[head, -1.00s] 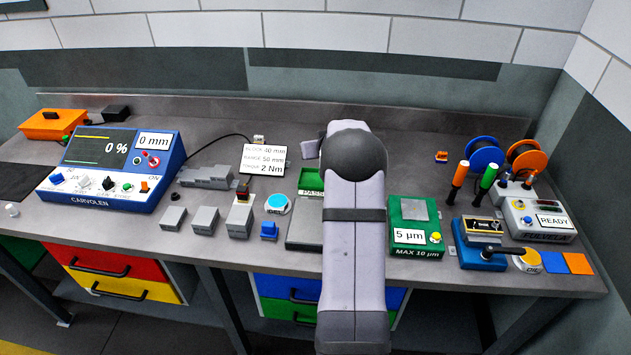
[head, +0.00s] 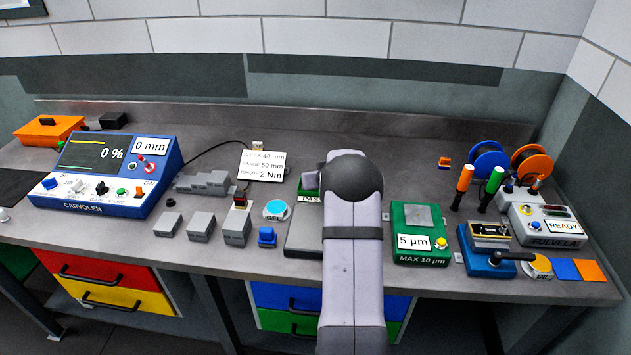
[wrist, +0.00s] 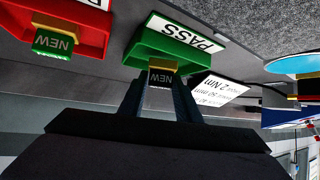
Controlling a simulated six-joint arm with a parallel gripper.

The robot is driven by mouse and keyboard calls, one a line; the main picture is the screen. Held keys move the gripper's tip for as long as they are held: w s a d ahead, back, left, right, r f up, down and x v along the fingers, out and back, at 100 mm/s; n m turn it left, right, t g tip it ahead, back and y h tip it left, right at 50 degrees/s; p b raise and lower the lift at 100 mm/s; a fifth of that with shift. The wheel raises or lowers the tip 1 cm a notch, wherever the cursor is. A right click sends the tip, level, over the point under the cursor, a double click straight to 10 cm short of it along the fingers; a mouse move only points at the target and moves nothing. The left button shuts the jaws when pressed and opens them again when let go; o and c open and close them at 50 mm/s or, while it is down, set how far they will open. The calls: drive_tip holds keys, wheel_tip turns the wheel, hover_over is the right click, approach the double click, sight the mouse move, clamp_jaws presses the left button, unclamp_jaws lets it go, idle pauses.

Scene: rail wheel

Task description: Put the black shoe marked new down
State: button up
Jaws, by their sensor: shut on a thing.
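My gripper (wrist: 160,88) is shut on the black shoe marked NEW (wrist: 161,78), held between its two fingers in the wrist view. A tan strip shows along the shoe's edge. The shoe is at the green tray marked PASS (wrist: 165,48), overlapping its edge in the picture; I cannot tell whether it touches the tray. A green piece marked NEW (wrist: 54,43) is at a red tray (wrist: 92,38) to the left. In the head view the PASS tray (head: 308,195) is partly covered by my arm, and the gripper and shoe are hidden.
A display card (head: 262,165) stands left of the PASS tray. Grey blocks (head: 201,226) and a round blue-topped button (head: 277,209) are farther left. A green gauge box reading 5 µm (head: 420,235) is close on the right. The bench behind my arm is clear.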

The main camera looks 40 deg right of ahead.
drive_tip(key=shift+f, duration=0.5)
drive_tip(key=shift+f, duration=0.15)
drive_tip(key=o, duration=0.9)
drive_tip(key=shift+c, duration=0.2)
drive_tip(key=shift+r, duration=0.25)
drive_tip(key=v, duration=1.2)
drive_tip(key=shift+b, duration=0.35)
